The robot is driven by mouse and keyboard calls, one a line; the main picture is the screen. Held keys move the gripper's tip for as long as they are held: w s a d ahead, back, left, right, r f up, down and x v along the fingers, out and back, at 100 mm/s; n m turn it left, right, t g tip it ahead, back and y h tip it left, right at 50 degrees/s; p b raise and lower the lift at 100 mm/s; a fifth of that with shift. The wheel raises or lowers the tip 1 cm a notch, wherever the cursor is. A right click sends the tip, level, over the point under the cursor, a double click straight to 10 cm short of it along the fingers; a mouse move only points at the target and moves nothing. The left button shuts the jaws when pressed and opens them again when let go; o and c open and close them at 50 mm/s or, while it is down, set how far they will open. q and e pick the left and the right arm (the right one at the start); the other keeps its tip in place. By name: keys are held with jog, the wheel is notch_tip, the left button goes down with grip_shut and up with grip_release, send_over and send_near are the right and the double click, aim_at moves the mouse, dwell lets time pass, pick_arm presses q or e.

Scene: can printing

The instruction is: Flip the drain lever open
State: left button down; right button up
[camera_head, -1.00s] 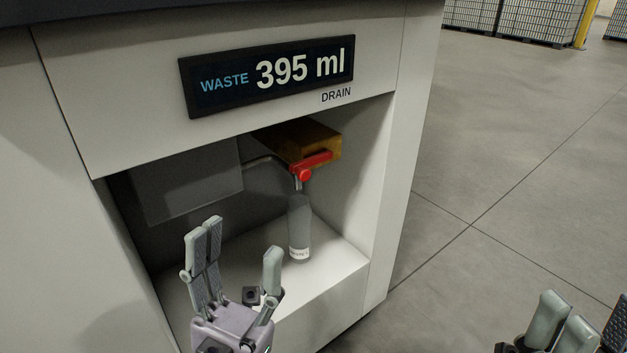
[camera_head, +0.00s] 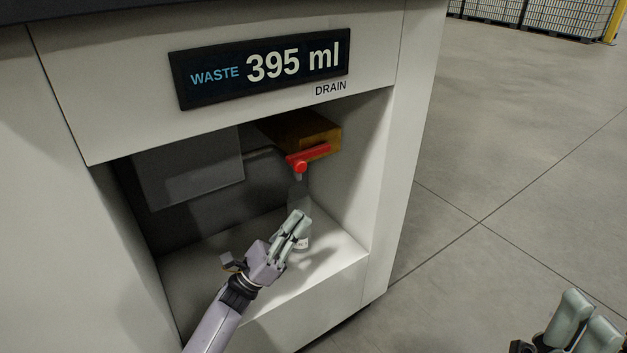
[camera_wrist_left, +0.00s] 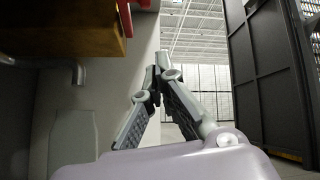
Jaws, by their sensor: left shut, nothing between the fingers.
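The red drain lever (camera_head: 308,157) sits on a brass-coloured block (camera_head: 300,130) inside the recess, lying roughly level with its right end slightly higher. A piece of red shows at the top of the left wrist view (camera_wrist_left: 142,4), beside the block (camera_wrist_left: 60,35). A grey bottle (camera_head: 298,195) stands under the outlet, partly hidden by my left gripper. My left gripper (camera_head: 300,222) is shut and empty, below the lever and in front of the bottle. My right gripper (camera_head: 578,318) is cut off at the bottom right, and its finger opening is unclear.
The white cabinet's right wall (camera_head: 362,170) and floor (camera_head: 335,255) bound the recess. A grey box (camera_head: 190,168) hangs inside at left. The floor to the right is clear.

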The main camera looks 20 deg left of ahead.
aim_at(313, 157)
pick_arm(q)
jog(key=shift+w+a+f+m, duration=0.35)
jog(key=shift+w+f+m, duration=0.1)
jog(key=shift+w+m, duration=0.15)
jog(key=shift+d, duration=0.1)
notch_tip(313, 157, up, 9)
jog(key=w+d, duration=0.2)
jog(key=w, duration=0.1)
jog(key=shift+f+b, duration=0.15)
jog(key=shift+b, duration=0.2)
jog(key=shift+a+y, duration=0.1)
jog(key=shift+y, duration=0.2)
